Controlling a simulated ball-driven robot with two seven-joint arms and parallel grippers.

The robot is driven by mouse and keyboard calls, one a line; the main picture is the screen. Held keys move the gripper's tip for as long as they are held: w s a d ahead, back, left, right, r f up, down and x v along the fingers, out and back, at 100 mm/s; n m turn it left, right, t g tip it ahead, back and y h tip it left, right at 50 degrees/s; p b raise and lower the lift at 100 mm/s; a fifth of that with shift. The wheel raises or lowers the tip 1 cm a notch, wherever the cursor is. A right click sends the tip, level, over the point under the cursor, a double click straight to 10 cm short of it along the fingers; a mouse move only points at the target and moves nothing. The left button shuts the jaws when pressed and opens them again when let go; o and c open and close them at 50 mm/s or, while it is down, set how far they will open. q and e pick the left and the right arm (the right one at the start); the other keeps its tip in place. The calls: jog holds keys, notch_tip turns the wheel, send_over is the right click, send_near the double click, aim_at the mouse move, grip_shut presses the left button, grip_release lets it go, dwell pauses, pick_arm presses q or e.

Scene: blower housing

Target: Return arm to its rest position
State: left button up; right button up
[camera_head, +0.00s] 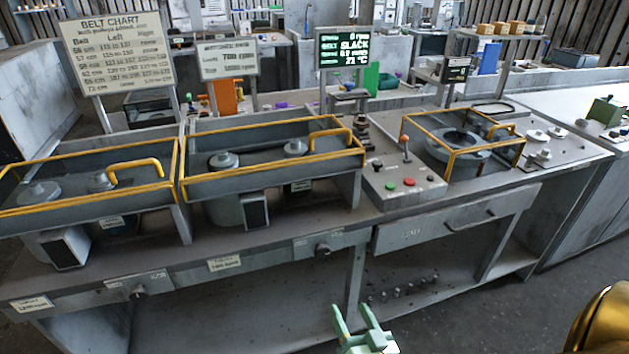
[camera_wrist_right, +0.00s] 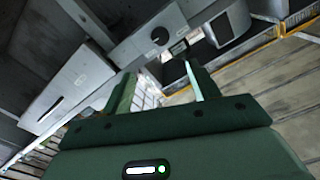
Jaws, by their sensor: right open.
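My right gripper (camera_head: 359,322) shows at the bottom middle of the head view. Its two pale green fingers are apart and nothing is between them. It is in front of the bench and below the bench top, apart from it. In the right wrist view the green fingers of the right gripper (camera_wrist_right: 160,92) are also spread and empty, with the bench front beyond them. A golden rounded part of my own body (camera_head: 604,318) shows at the lower right of the head view. My left gripper is not in view.
The grey bench (camera_head: 290,262) has two yellow-framed housings (camera_head: 270,165) at left and a yellow-framed guard (camera_head: 468,145) at right. A button panel (camera_head: 405,184) sits between them. A drawer (camera_head: 425,232) is in the bench front. Small parts lie on the lower shelf (camera_head: 440,315).

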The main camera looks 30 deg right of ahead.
jog(key=s+a+f+n+g+y, duration=0.1)
jog(key=s+a+f+n+g, duration=0.2)
jog(key=f, duration=0.5)
jog(key=s+a+f+n+g+y, duration=0.1)
jog(key=s+a+f+g+y, duration=0.1)
jog(key=s+f, duration=0.35)
jog(key=s+a+f+n+g+y, duration=0.1)
jog(key=s+a+f+n+g, duration=0.15)
jog(key=f, duration=0.65)
jog(key=s+d+f+n+g, duration=0.1)
jog(key=s+f+g, duration=0.4)
jog(key=s, duration=0.8)
jog(key=s+d+f+n+g, duration=0.2)
jog(key=s+f, duration=0.5)
jog(key=s, duration=0.6)
jog(key=n+g, duration=0.1)
jog(key=g, duration=0.1)
jog(key=shift+d+f+g, duration=0.2)
jog(key=shift+g, duration=0.15)
jog(key=shift+w+n, duration=0.1)
jog(key=shift+n, duration=0.15)
